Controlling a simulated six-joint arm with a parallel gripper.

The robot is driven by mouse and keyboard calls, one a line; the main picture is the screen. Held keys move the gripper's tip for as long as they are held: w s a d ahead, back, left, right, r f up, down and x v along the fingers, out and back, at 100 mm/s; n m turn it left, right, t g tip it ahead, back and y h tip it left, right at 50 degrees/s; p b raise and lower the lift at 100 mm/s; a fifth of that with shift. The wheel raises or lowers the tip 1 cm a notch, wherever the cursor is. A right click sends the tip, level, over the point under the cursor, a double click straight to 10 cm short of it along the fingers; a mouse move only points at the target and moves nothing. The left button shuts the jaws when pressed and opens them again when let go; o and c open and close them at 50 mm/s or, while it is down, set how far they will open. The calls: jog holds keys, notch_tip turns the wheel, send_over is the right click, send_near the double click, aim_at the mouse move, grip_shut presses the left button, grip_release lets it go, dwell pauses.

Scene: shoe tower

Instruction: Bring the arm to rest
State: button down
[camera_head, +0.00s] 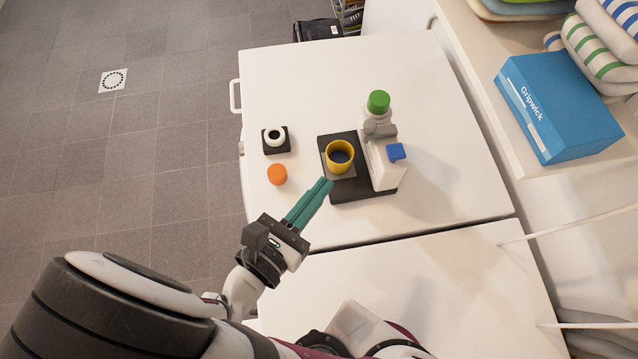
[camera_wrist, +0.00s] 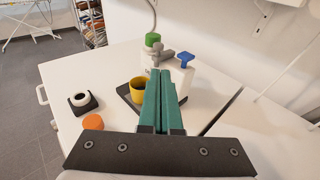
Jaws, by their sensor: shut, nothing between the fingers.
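My gripper (camera_head: 322,187) has two long teal fingers, closed together with nothing between them. In the head view it is over the white cabinet top, its tips just in front of a yellow cup (camera_head: 340,157). In the wrist view my gripper (camera_wrist: 160,75) points away from the camera, and the yellow cup (camera_wrist: 137,90) shows just left of the fingers. The cup stands on the dark base of a white machine (camera_head: 382,165) with a green cap and a blue lever. I cannot tell from these views how high the fingers are above the surface.
A black square holder with a white ring (camera_head: 275,138) and an orange cap (camera_head: 277,174) lie left of the cup. A blue box (camera_head: 558,105) and striped cushions (camera_head: 600,50) sit on the right shelf. The white top (camera_head: 300,75) is clear at the back.

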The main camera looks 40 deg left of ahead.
dwell(0.3)
jog(key=w+d+r+m+g+h, duration=0.1)
jog(key=w+d+m+g+h, duration=0.3)
jog(key=d+m, duration=0.35)
jog(key=w+d+r+m+g+h, duration=0.1)
jog(key=w+d+m+g+h, duration=0.15)
jog(key=d+m+h, duration=0.45)
jog(key=s+d+m+g+y, duration=0.3)
jog(key=s+d+m+g, duration=0.4)
jog(key=d+m+g, duration=0.5)
jog(key=s+a+r+m+t+y, duration=0.2)
jog(key=a+m+y, duration=0.3)
jog(key=m+y, duration=0.4)
jog(key=r+m, duration=0.1)
jog(key=m, duration=0.5)
jog(key=shift+s+a, duration=0.15)
jog(key=shift+a, duration=0.2)
jog(key=shift+r, duration=0.1)
